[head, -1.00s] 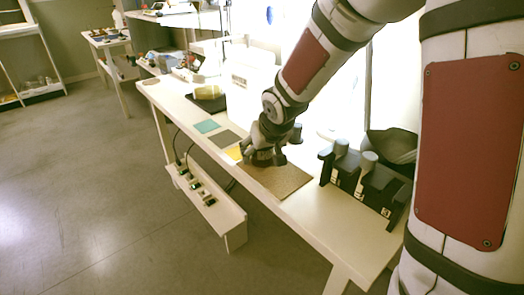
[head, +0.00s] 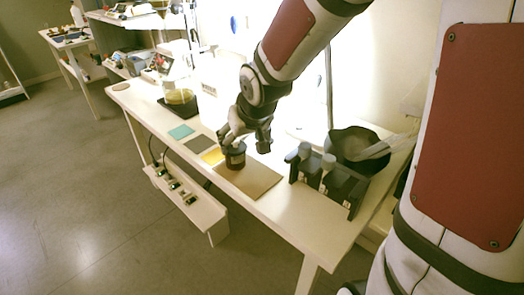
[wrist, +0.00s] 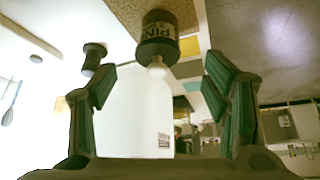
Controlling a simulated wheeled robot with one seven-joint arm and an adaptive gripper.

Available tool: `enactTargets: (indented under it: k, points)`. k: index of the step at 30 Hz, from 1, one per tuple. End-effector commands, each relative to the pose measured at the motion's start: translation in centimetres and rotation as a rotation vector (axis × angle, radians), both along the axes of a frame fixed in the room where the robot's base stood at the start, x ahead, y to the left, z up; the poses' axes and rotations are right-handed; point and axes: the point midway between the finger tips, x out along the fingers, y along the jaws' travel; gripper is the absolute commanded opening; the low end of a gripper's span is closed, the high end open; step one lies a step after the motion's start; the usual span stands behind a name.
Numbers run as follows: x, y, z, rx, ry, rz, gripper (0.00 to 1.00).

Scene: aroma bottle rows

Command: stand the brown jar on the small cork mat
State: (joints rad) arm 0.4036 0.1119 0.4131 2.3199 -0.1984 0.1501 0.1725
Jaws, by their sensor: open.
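The brown jar (head: 235,158) stands upright on the far left part of a rectangular tan, cork-like mat (head: 256,184). In the wrist view the jar (wrist: 159,42) shows a dark body with a partly readable label and a pale top facing me. The speckled mat (wrist: 118,8) lies behind it. My gripper (head: 245,138) is just above and beside the jar.
Yellow (head: 212,156), grey (head: 199,145) and teal (head: 181,131) mats lie beyond the jar. A black rack (head: 325,184) with bottles and a dark bowl (head: 352,146) stand at right. A dark spool-shaped item (wrist: 93,58) is near the jar.

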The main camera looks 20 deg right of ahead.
Motion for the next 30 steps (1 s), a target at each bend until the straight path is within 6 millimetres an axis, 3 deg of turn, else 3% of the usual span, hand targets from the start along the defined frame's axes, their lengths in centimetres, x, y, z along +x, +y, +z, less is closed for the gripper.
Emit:
enactTargets:
  k: [5,8,10,14,18,24,27,30]
  points:
    - [-0.3,0.0,0.2,-0.007,0.005,-0.001,0.69]
    - [-1.9,-0.3,1.1,-0.034,0.030,-0.006,0.69]
    - [-4.0,-0.7,2.2,-0.065,0.061,-0.015,0.69]
    - [-9.6,-1.4,4.7,-0.117,0.145,-0.043,0.69]
    - [-16.5,-1.7,6.8,-0.133,0.241,-0.070,0.69]
    - [-26.4,-1.3,8.3,-0.090,0.370,-0.073,0.69]
    - [-30.2,-0.9,8.5,-0.058,0.422,-0.058,0.69]
    - [-32.7,-0.6,8.6,-0.033,0.459,-0.043,0.69]
